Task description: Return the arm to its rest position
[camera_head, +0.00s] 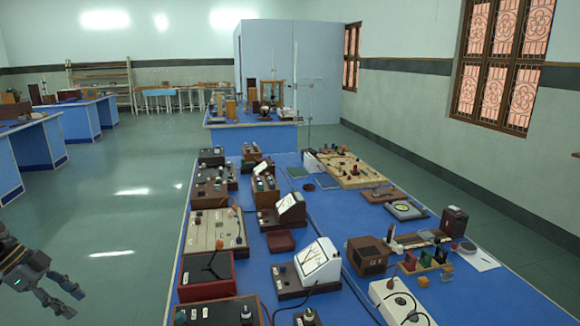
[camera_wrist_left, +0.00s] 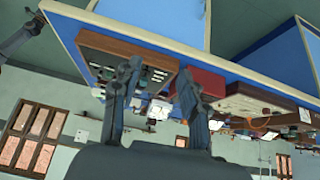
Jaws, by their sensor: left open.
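My left gripper (camera_head: 72,300) is at the lower left of the head view, out over the green floor and left of the long blue bench (camera_head: 310,226). Its two dark grey fingers are spread apart with nothing between them. In the left wrist view the open fingers (camera_wrist_left: 158,78) reach up from the bottom, and the scene appears upside down. They overlap the image of the bench-top devices but show no clear contact. Most of the left arm lies outside the head view. My right gripper does not show in the head view.
The long bench is crowded with instruments, including a red box (camera_head: 206,275) near its left edge and a white meter (camera_head: 317,262). Open floor (camera_head: 120,235) lies between it and the blue benches (camera_head: 75,122) at far left.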

